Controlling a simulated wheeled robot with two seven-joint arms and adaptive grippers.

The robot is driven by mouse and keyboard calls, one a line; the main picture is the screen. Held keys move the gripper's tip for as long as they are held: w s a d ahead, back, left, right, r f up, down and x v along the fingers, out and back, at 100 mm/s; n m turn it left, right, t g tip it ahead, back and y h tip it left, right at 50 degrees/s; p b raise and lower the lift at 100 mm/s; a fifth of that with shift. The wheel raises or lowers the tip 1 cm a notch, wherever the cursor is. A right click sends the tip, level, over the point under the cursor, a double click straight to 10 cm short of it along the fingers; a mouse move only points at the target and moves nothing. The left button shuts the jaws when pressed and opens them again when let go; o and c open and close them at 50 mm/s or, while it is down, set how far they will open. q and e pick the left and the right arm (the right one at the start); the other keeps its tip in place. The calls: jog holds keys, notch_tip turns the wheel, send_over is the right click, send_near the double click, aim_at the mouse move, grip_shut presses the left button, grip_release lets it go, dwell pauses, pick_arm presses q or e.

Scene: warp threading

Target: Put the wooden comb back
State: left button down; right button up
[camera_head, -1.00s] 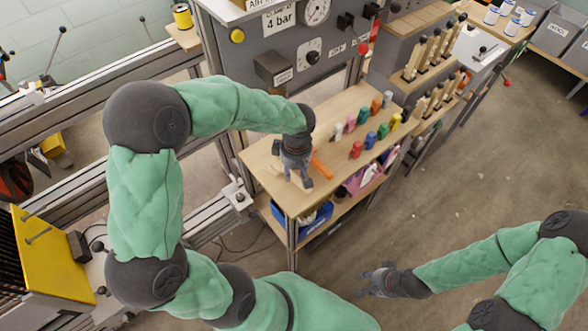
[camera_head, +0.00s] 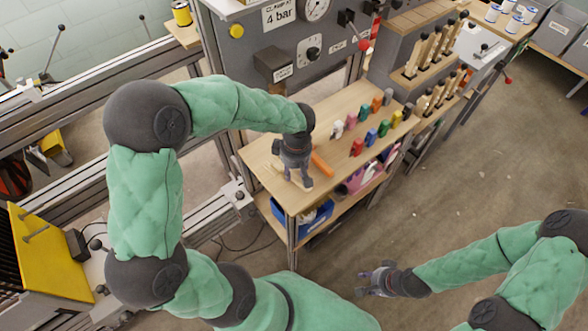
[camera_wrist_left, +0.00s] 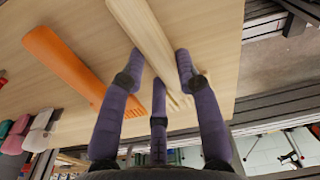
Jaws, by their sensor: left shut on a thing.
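The wooden comb (camera_wrist_left: 150,38) is a long pale strip that lies along the table top in the left wrist view, with its slotted end between my fingers. My left gripper (camera_head: 297,181) is shut on it, low over the near part of the wooden table (camera_head: 262,151). In the head view the comb is mostly hidden by the gripper. My right gripper (camera_head: 366,281) is empty, with its fingers apart, over the floor to the right of the table.
An orange comb (camera_head: 322,163) lies close beside my left gripper; it also shows in the left wrist view (camera_wrist_left: 62,62). Several coloured pieces (camera_head: 371,138) stand in rows further back on the table. A grey panel with a gauge (camera_head: 316,8) rises behind. A blue bin (camera_head: 316,216) sits on the lower shelf.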

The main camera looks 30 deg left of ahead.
pick_arm(q)
jog(key=shift+f, duration=0.1)
jog(key=c, duration=0.8)
grip_release()
jog(key=shift+o, duration=0.2)
jog(key=o, duration=0.4)
jog(key=shift+c, duration=0.2)
jog(key=d+r+p, duration=0.1)
jog(key=r+p, duration=0.1)
jog(key=r, duration=0.1)
jog(key=d+r+p, duration=0.1)
jog(key=r+p, duration=0.1)
jog(key=r, duration=0.1)
jog(key=s+r+p, duration=0.1)
jog(key=r, duration=0.2)
jog(key=shift+s+d+p, duration=0.1)
jog(key=shift+d+p, duration=0.3)
